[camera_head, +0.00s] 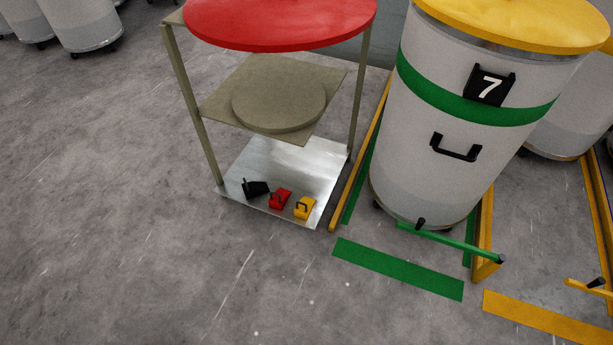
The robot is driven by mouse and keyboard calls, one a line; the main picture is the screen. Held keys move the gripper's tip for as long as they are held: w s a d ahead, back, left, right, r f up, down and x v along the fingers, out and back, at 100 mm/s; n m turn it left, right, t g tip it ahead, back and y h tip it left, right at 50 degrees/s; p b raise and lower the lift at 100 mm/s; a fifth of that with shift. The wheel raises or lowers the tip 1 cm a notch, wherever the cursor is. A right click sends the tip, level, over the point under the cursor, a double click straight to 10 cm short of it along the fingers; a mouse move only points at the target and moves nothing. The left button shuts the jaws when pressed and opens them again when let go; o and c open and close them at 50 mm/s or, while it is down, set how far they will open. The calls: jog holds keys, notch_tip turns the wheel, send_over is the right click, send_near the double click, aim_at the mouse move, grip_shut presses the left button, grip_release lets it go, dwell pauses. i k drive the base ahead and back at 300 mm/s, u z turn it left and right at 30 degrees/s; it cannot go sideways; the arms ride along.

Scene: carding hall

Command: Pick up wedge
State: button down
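Three small wedges lie in a row on the metal bottom shelf (290,165) of a stand. The black wedge (256,188) is at the left, the red wedge (279,199) in the middle and the yellow wedge (304,208) at the right, near the shelf's front edge. The red and yellow wedges each show a dark handle on top. My gripper is not in this view.
The stand has a middle shelf (225,103) with a round disc (280,103) and a red round top (280,20). A white can (430,165) numbered 7, with a yellow lid, stands to the right behind a green bar (450,241). Open floor (130,220) lies left and front.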

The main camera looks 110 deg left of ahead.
aim_at(252, 189)
jog(key=u, duration=3.05)
jog(key=k, duration=1.3)
jog(key=z, duration=0.85)
jog(key=i, duration=1)
jog(key=u, duration=0.45)
jog(key=i, duration=1.75)
jog(key=u, duration=1.2)
jog(key=i, duration=1)
jog(key=u, duration=1.1)
